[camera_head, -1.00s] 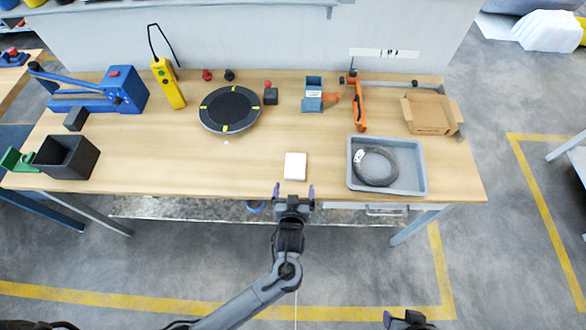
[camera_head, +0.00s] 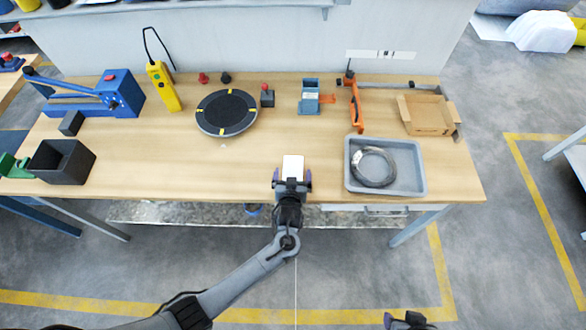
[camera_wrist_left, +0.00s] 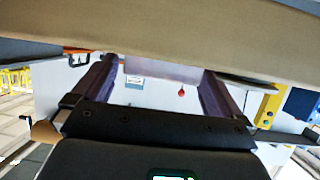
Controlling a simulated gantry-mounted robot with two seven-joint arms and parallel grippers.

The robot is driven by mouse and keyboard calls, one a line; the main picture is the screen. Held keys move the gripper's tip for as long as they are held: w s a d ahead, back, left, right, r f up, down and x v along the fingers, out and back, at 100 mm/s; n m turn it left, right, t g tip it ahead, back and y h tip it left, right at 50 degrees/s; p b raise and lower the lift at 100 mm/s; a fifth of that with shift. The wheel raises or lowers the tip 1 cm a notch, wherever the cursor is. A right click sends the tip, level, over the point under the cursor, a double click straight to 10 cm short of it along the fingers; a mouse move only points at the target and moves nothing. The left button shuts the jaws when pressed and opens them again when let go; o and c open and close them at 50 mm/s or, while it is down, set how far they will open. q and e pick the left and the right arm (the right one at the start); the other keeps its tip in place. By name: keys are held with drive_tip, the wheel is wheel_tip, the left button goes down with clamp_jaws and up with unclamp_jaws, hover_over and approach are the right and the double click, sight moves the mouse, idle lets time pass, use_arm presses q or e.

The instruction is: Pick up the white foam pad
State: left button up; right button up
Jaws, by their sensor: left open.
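The white foam pad (camera_head: 293,164) lies flat near the front edge of the wooden table in the head view. My left gripper (camera_head: 291,181) is open at the pad's near end, its two purple-tipped fingers to either side of that end. The gripper hides the pad's near part. In the left wrist view the open fingers of my left gripper (camera_wrist_left: 158,75) show with a pale strip between their tips; I cannot tell whether it is the pad. My right gripper (camera_head: 408,320) is partly cut off at the bottom edge, away from the table.
A grey tray (camera_head: 418,188) holding a dark coil (camera_head: 374,167) stands right of the pad. A round black turntable (camera_head: 226,112) and an orange tool (camera_head: 356,105) stand farther back. A dark box (camera_head: 63,163) is at left. The table between box and pad is clear.

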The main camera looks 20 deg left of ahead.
use_arm(q)
drive_tip(key=c, duration=1)
drive_tip(key=shift+o, duration=0.2)
drive_tip(key=shift+r, duration=0.1)
